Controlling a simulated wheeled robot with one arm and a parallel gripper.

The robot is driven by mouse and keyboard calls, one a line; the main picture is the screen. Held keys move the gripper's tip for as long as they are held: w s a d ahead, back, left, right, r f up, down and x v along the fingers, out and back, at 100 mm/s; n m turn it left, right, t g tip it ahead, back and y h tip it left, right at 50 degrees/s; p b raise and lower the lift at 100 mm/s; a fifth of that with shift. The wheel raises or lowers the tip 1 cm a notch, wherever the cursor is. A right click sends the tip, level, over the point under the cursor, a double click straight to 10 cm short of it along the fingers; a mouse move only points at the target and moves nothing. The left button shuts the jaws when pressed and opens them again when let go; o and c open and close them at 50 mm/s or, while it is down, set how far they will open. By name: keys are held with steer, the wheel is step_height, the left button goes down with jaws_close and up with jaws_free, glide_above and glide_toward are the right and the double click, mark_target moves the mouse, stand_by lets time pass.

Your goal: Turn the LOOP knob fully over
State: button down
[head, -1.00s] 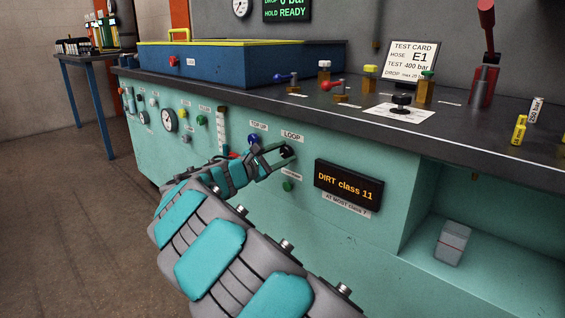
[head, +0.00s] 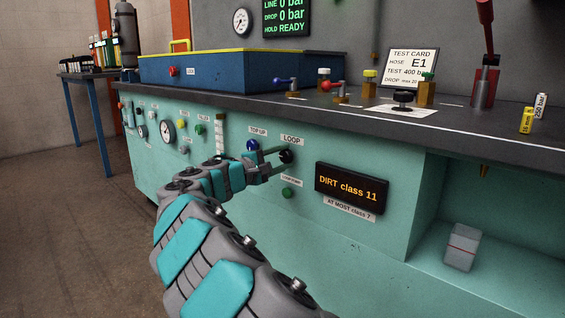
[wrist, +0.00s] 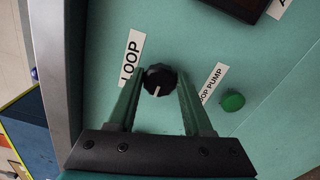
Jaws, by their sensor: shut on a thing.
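The LOOP knob (head: 286,157) is a small black fluted knob on the teal front panel, under its LOOP label (head: 291,140). In the wrist view the knob (wrist: 160,79) shows a white pointer mark directed toward the gripper's base, slightly left of straight down. My gripper (head: 282,157) is at the panel, with one finger on each side of the knob. In the wrist view my gripper (wrist: 161,76) is shut on the knob between its fingertips. The far side of the knob is hidden.
A green LOOP PUMP button (wrist: 232,101) sits close beside the knob. The blue TOP UP knob (head: 253,145) is left of it. A dark display (head: 351,188) at right reads DIRT class 11. The worktop edge (head: 330,118) overhangs above.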

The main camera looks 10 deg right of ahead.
steer(key=shift+f, duration=0.1)
stand_by(0.3)
steer(key=shift+c, duration=1.5)
jaws_free()
steer(key=v, duration=0.7)
steer(key=shift+s+a+p, duration=0.25)
steer(key=shift+a+p, duration=0.05)
steer(key=shift+p, duration=0.1)
